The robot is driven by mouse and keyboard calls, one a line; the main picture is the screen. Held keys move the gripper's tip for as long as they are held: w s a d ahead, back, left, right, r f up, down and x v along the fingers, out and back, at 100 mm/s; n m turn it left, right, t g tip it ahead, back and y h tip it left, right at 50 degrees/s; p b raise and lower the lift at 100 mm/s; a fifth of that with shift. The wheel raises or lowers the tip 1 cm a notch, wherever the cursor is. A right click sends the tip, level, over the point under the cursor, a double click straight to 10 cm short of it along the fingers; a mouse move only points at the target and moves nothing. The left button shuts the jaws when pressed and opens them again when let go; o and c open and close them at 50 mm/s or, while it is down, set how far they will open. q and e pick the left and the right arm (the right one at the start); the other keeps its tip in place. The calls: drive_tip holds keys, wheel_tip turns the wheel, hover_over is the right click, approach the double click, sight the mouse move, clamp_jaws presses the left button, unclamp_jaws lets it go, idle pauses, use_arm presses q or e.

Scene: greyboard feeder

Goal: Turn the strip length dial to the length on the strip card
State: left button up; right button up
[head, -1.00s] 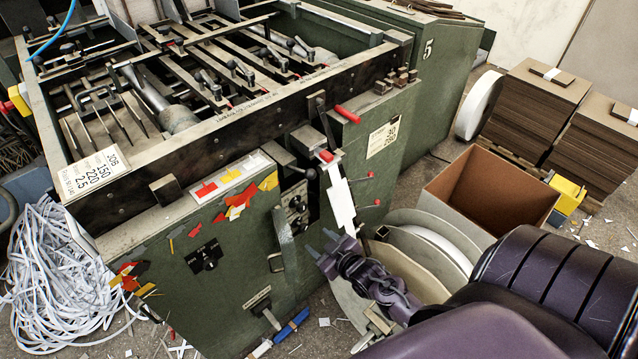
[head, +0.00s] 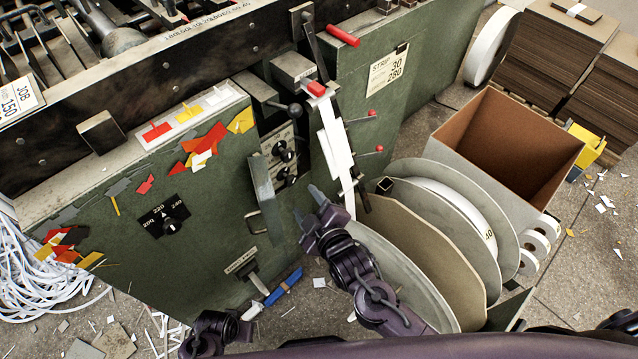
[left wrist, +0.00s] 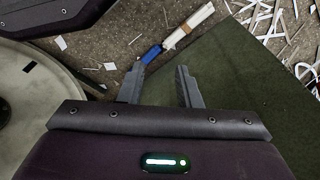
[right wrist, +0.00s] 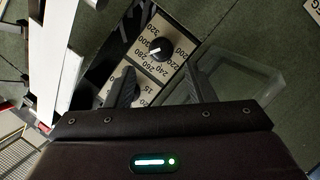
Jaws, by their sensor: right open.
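The strip card (head: 388,72) on the green machine's front reads "STRIP", with 30 and 280 below. Two black dials, an upper one (head: 284,153) and a lower one, sit on a pale numbered panel left of the white strip. My right gripper (head: 306,218) is open and empty, below and right of the panel, apart from the dials. My left gripper (left wrist: 161,70) is open and empty above the floor.
Large reels (head: 430,235) and an open carton (head: 510,140) stand at right.

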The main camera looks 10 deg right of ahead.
sight(292, 183)
drive_tip(key=b+x, duration=0.1)
drive_tip(key=x, duration=0.5)
drive_tip(key=shift+w+a+f, duration=0.25)
drive_tip(key=shift+w+a, duration=0.1)
drive_tip(key=shift+w, duration=0.3)
use_arm(q)
drive_tip(key=r, duration=0.2)
drive_tip(key=w+r, duration=0.1)
drive_tip(key=shift+d+r, duration=0.35)
drive_tip(key=shift+d, duration=0.05)
use_arm(e)
drive_tip(key=c, duration=0.9)
use_arm(q)
drive_tip(key=shift+r, duration=0.1)
use_arm(e)
drive_tip(key=shift+c, duration=0.5)
drive_tip(key=m+p, duration=0.1)
drive_tip(key=p, duration=0.1)
drive_tip(key=shift+g+p, duration=0.3)
use_arm(q)
drive_tip(key=s+a+f, duration=0.2)
drive_tip(key=s+f, duration=0.1)
drive_tip(key=f, duration=0.4)
drive_tip(key=shift+a+f, duration=0.15)
drive_tip(key=shift+f, duration=0.2)
use_arm(e)
drive_tip(key=shift+y, duration=0.3)
